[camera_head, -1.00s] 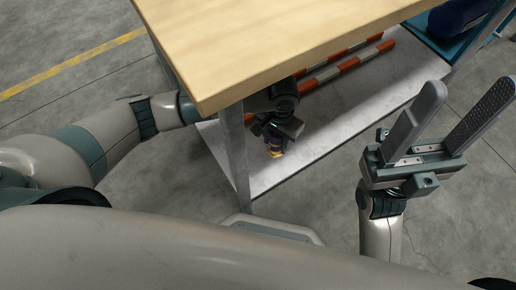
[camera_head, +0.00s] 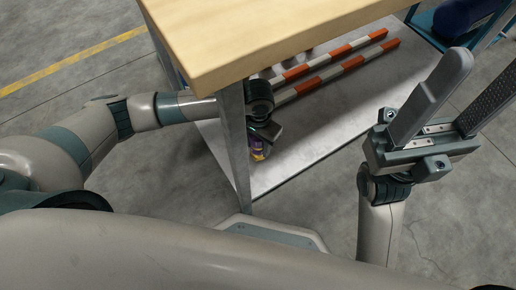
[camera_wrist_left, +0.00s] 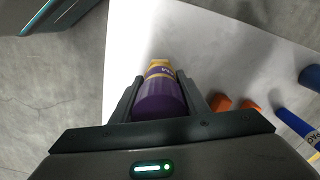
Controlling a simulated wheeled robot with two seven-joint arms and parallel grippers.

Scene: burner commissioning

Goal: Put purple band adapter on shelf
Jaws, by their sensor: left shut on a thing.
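The purple band adapter (camera_wrist_left: 160,97) is a purple cylinder with a yellow end. My left gripper (camera_wrist_left: 162,82) is shut on it, with a finger on each side. In the head view the adapter (camera_head: 259,153) shows small below my left gripper (camera_head: 262,140), beside the table leg and over the near left part of the lower shelf (camera_head: 325,120). Whether it touches the shelf is unclear. The pale shelf also fills much of the left wrist view (camera_wrist_left: 225,45). My right gripper (camera_head: 487,65) is open and empty, right of the table.
A wooden tabletop (camera_head: 250,30) overhangs the shelf, and a metal leg (camera_head: 235,150) stands at its near corner. Red-and-white striped bars (camera_head: 345,67) lie farther back on the shelf. Orange pieces (camera_wrist_left: 222,102) and a blue item (camera_wrist_left: 297,126) lie right of the adapter in the wrist view.

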